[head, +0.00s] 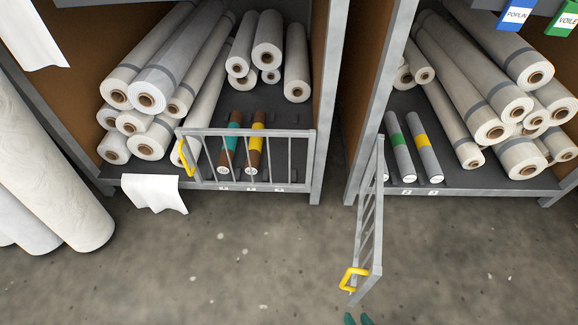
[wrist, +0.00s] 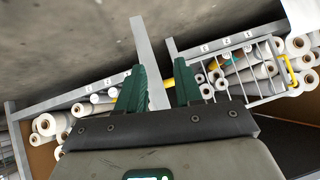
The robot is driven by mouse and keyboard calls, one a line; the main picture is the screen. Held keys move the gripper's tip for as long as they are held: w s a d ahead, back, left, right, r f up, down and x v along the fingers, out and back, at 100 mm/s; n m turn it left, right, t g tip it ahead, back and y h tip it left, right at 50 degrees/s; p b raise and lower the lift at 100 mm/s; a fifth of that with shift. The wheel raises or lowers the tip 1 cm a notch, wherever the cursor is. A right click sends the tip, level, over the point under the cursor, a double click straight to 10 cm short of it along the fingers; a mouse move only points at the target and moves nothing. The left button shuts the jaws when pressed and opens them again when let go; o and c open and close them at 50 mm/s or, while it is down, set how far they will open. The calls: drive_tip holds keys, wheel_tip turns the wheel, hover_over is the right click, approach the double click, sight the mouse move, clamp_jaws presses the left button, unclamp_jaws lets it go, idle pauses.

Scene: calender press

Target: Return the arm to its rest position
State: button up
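My gripper (head: 358,319) shows only as two teal fingertips at the bottom edge of the head view, just below the open gate's yellow handle (head: 353,277). In the wrist view my gripper (wrist: 163,84) has its two green fingers spread apart, with nothing seen held between them. Part of the open gate (wrist: 150,60) and a bit of yellow show behind the gap between the fingers. In the head view the right bay's gate (head: 367,222) is swung out toward me. The rest of my arm is out of the head view.
The left bay's gate (head: 245,160) is across its opening, with a teal-banded roll (head: 229,150) and a yellow-banded roll (head: 256,148) behind it. Grey rolls (head: 428,152) lie in the right bay. Large rolls (head: 50,165) lean at left.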

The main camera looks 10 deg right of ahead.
drive_tip(key=s+d+r+n+g, duration=0.1)
drive_tip(key=s+d+r+g, duration=0.3)
drive_tip(key=r, duration=0.2)
drive_tip(key=s+d+r+n+g, duration=0.1)
drive_tip(key=s+d+r+g, duration=0.25)
drive_tip(key=d+r, duration=0.2)
wheel_tip(320, 180, up, 36)
drive_tip(key=a+g+p, duration=0.1)
drive_tip(key=p, duration=3.4)
drive_tip(key=shift+h, duration=0.3)
